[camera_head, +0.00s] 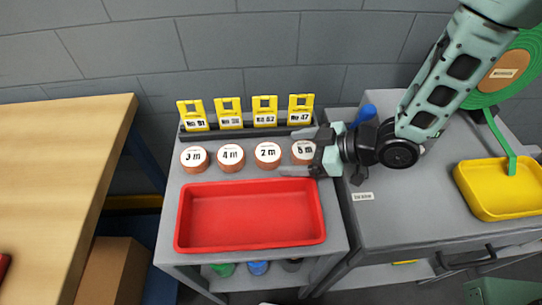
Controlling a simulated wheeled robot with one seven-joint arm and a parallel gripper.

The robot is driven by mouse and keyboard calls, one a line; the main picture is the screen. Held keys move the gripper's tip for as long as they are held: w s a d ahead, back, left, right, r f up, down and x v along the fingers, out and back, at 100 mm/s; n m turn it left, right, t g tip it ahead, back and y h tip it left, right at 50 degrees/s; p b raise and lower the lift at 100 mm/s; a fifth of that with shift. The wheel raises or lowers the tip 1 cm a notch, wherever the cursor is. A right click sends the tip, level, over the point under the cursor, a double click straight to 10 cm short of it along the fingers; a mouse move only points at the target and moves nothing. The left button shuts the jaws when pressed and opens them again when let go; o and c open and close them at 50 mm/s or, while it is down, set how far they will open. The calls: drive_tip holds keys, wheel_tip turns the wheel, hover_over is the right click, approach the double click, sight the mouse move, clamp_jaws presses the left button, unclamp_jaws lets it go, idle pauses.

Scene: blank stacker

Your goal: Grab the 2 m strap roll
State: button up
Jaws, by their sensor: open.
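The 2 m strap roll (267,155) is a short, copper-brown roll with a white top label. It stands third from the left in a row on the grey cart top. My gripper (287,153) reaches in from the right with its fingers open and pointing left. The fingers are over or beside the 8 m roll (303,151), which they partly cover, and their tips are near the right side of the 2 m roll. I cannot tell the gripper's height above the rolls. Nothing is visibly held.
The 3 m roll (194,158) and 4 m roll (231,157) stand to the left. Yellow numbered tags (229,113) stand behind. A red tray (250,215) lies in front. A grey bench (385,220) at right bears a yellow tray (500,190). A wooden table (60,170) is at left.

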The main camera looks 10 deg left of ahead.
sight(271, 153)
drive_tip(key=p+x, duration=0.1)
drive_tip(key=x, duration=0.5)
drive_tip(key=shift+w+a, duration=0.1)
drive_tip(key=shift+a, duration=0.05)
drive_tip(key=c, duration=1.1)
